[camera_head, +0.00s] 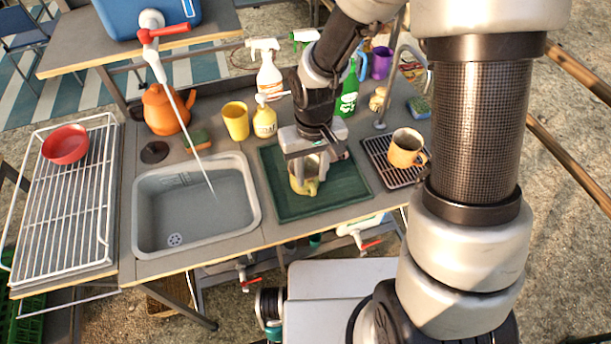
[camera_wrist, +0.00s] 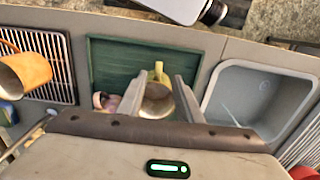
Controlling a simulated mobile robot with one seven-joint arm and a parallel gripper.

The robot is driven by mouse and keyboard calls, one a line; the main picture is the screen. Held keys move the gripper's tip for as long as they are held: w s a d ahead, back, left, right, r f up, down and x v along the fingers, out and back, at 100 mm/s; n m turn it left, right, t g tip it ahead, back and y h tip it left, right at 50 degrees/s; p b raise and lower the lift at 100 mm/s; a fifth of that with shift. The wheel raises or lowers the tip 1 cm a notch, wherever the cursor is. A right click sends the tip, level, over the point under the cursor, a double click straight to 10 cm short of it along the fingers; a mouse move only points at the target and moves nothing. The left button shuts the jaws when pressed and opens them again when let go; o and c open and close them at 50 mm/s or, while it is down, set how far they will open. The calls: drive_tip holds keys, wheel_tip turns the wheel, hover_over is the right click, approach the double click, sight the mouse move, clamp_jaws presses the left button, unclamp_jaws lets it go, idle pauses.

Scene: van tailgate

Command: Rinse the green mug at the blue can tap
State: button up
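The green mug (camera_head: 304,184), yellowish green, stands on the dark green tray (camera_head: 276,203) right of the sink. In the wrist view the mug (camera_wrist: 157,101) shows its open top, with its handle towards the top of the picture. My gripper (camera_head: 306,158) is over the mug, pointing down. Its two fingers (camera_wrist: 158,88) are apart, one on each side of the mug; contact is not clear. The blue can (camera_head: 122,14) stands at the back left with a red-levered tap (camera_head: 152,32). A thin pale stream runs from the tap into the grey sink (camera_head: 251,207).
A white wire rack (camera_head: 66,222) with a red bowl (camera_head: 65,144) is left of the sink. An orange kettle (camera_head: 164,110), yellow cup (camera_head: 236,121) and bottles stand behind. An orange mug (camera_head: 404,151) sits on a dark rack at right. A pinkish item (camera_wrist: 105,101) lies near the mug.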

sight(312, 185)
drive_tip(key=shift+d+f, duration=0.2)
drive_tip(key=shift+f, duration=2.5)
clamp_jaws()
